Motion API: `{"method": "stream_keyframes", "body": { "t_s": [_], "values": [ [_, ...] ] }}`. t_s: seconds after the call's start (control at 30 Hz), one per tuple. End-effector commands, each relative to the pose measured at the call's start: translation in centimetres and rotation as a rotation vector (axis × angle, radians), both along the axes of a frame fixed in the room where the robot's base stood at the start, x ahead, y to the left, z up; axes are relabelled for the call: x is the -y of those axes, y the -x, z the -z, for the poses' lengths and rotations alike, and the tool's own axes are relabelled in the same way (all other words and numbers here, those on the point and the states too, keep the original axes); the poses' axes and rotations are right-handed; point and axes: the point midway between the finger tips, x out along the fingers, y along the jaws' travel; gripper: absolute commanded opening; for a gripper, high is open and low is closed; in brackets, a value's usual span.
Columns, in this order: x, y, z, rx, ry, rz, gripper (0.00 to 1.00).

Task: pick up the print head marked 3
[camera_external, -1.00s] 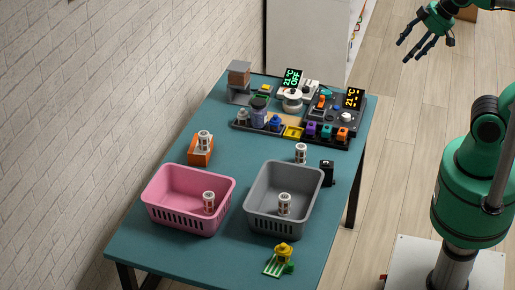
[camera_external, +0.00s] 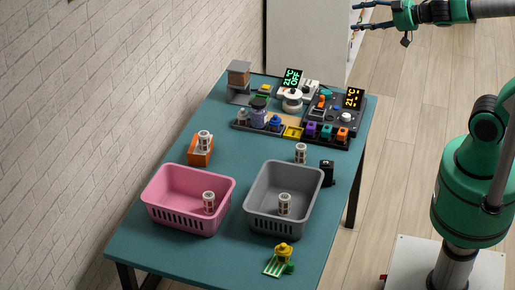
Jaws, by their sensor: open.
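Several similar white-and-grey cylinders that look like print heads are on the table (camera_external: 165,258). One print head (camera_external: 204,140) stands on an orange block (camera_external: 200,157). Another print head (camera_external: 209,202) is in the pink basket (camera_external: 165,212). A third print head (camera_external: 284,204) is in the grey basket (camera_external: 262,222). One more print head (camera_external: 300,152) stands behind the grey basket. Their markings are too small to read, so I cannot tell which is marked 3. My gripper (camera_external: 356,17) is open and empty, high at the top right, well away from all of them.
A black block (camera_external: 327,172) stands right of the grey basket. A yellow-and-green part (camera_external: 283,254) lies at the front. A dark tray (camera_external: 290,133) with coloured parts and two displays crowds the back. The table's front left is clear.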

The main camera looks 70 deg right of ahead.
Motion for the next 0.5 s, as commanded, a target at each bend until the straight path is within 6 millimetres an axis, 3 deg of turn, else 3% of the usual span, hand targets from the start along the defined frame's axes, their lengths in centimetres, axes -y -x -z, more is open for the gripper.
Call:
{"method": "stream_keyframes", "body": {
  "t_s": [0.5],
  "values": [
    [-5.6,-0.6,3.1,-0.005,-0.086,-0.228,0.57]
  ]
}}
